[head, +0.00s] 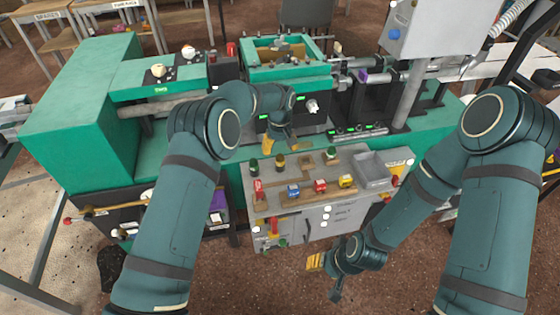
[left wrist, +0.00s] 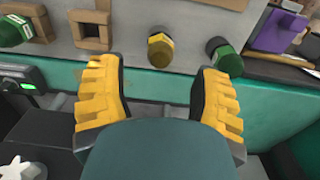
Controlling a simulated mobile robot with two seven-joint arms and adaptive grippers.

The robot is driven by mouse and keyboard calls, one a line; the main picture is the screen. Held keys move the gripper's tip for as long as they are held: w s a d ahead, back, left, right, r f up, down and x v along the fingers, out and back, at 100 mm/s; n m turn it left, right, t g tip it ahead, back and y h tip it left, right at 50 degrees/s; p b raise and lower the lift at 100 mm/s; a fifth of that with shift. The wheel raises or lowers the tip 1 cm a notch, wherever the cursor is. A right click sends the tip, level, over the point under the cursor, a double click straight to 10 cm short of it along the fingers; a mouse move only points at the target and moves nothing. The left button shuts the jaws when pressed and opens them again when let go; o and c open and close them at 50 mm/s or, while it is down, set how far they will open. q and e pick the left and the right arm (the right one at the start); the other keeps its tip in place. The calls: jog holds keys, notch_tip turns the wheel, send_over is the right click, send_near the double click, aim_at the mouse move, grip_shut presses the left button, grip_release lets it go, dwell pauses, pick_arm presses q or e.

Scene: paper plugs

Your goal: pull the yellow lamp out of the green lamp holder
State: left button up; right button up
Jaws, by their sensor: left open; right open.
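A yellow lamp (left wrist: 160,48) with a hexagonal collar and a darker rounded end shows in the left wrist view, just beyond the fingertips. It also shows in the head view (head: 280,162), on the grey panel between two green pieces. One green piece (left wrist: 225,55) is beside it, another (left wrist: 14,32) is farther left in the left wrist view. I cannot tell which part is a green holder. My left gripper (head: 281,143) is open and empty, its fingers (left wrist: 157,85) spread either side of the lamp's line, not touching it. My right gripper (head: 325,270) is open, low in front of the panel.
The grey panel (head: 300,203) also carries red, blue and yellow blocks along its front, wooden frames (left wrist: 90,32) and a grey tray (head: 374,170). A green machine (head: 80,105) stands behind and left. The floor in front is clear.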

aim_at(280, 155)
pick_arm(q)
jog(key=shift+f+b, duration=1.2)
jog(key=shift+f, duration=0.75)
grip_shut()
